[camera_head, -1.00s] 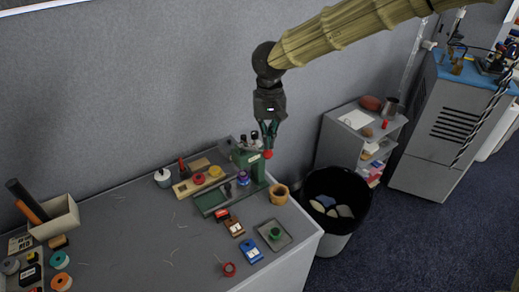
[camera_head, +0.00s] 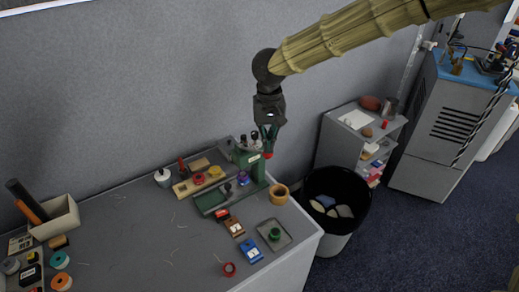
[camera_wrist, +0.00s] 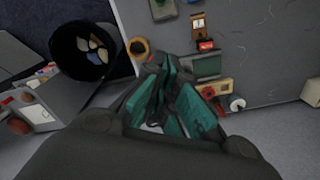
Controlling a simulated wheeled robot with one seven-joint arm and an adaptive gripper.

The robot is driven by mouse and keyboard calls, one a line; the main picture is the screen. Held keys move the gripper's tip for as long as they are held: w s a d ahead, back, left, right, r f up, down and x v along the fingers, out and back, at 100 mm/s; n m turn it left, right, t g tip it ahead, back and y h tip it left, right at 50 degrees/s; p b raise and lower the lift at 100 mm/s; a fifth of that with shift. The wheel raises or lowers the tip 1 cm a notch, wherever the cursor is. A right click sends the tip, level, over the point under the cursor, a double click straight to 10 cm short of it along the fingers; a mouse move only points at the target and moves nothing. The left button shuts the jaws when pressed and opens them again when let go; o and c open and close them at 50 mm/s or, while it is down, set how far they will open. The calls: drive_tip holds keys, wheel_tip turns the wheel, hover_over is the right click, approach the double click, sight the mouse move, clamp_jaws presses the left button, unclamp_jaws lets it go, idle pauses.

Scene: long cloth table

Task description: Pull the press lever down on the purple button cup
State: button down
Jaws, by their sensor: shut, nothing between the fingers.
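The green press (camera_head: 252,164) stands near the right end of the table, against the wall side. Its lever ends in a red knob (camera_head: 268,155). The small purple button cup (camera_head: 243,179) sits on the press's green base, left of the column. My gripper (camera_head: 268,147) points down with its fingertips at the red knob; I cannot tell whether they touch it. The gripper is shut with nothing between its fingers. In the wrist view, its teal fingers (camera_wrist: 163,75) hide most of the press, and I cannot make out the purple cup.
A wooden tray (camera_head: 185,189) with round parts lies left of the press. A tan ring (camera_head: 279,194) and a grey tray with a green piece (camera_head: 275,236) are near the table's right edge. A black bin (camera_head: 340,190) stands beyond it. The table's middle is mostly clear.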

sight(270, 155)
drive_tip(key=shift+s+f, duration=0.1)
drive_tip(key=shift+f, duration=0.65)
drive_tip(key=shift+s+d+f+p, duration=0.15)
drive_tip(key=shift+f+p, duration=0.05)
drive_tip(key=shift+f, duration=0.25)
drive_tip(key=shift+s+d+f+p, duration=0.1)
drive_tip(key=shift+s+f+p, duration=0.1)
drive_tip(key=shift+f, duration=0.3)
drive_tip(key=shift+s+d+f+p, duration=0.1)
drive_tip(key=shift+d+f+p, duration=0.1)
drive_tip(key=shift+f, duration=0.25)
drive_tip(key=shift+a, duration=0.1)
